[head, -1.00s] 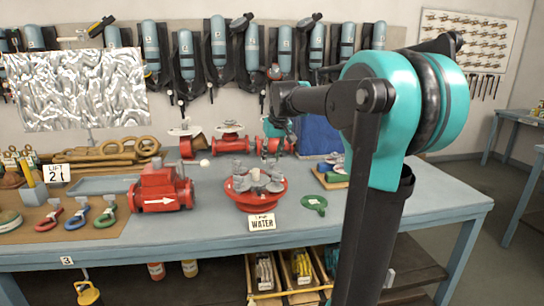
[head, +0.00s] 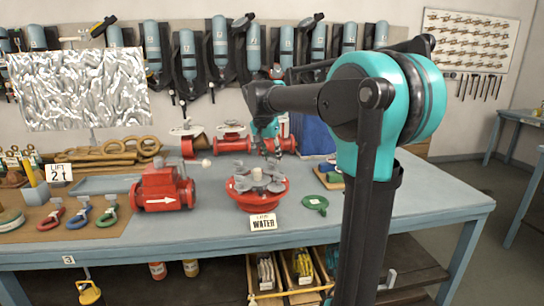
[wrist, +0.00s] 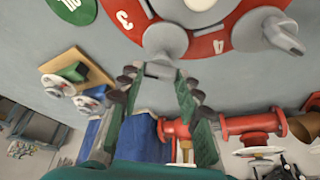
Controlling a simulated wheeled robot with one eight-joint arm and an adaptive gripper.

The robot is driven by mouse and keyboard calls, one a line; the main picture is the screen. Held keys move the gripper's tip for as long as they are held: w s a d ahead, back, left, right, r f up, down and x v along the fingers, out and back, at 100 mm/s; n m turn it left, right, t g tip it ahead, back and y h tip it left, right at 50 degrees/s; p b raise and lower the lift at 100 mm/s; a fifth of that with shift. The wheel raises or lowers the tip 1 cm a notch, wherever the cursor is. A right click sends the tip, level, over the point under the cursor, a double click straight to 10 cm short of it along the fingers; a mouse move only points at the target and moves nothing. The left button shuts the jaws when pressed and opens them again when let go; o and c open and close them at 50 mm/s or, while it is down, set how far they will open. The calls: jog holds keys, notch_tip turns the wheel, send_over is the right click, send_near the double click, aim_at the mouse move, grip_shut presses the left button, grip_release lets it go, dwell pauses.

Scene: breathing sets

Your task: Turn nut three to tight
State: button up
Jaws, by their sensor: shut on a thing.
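The round red flange (head: 258,204) with grey winged nuts stands on the bench behind the WATER sign. In the wrist view the red flange (wrist: 205,47) fills the top, with painted numbers 3 and 4. A grey nut (wrist: 164,38) sits on its rim between those numbers, and its wing points down toward my gripper. My gripper (wrist: 158,72) is shut on that wing, one green-padded finger on each side. Which number belongs to this nut I cannot tell for sure. In the head view my gripper is behind the flange and its fingertips are hard to make out.
A red valve body (head: 162,188) with a white arrow stands left of the flange. A green tag (head: 315,204) lies to its right. Red pipe fittings (head: 230,139) stand behind. The WATER sign (head: 263,222) is at the front.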

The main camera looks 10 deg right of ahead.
jog(key=shift+m, duration=0.6)
jog(key=o, duration=1.2)
jog(key=shift+c, duration=0.2)
jog(key=v, duration=1.2)
jog(key=shift+w+a, duration=0.15)
jog(key=shift+w, duration=0.05)
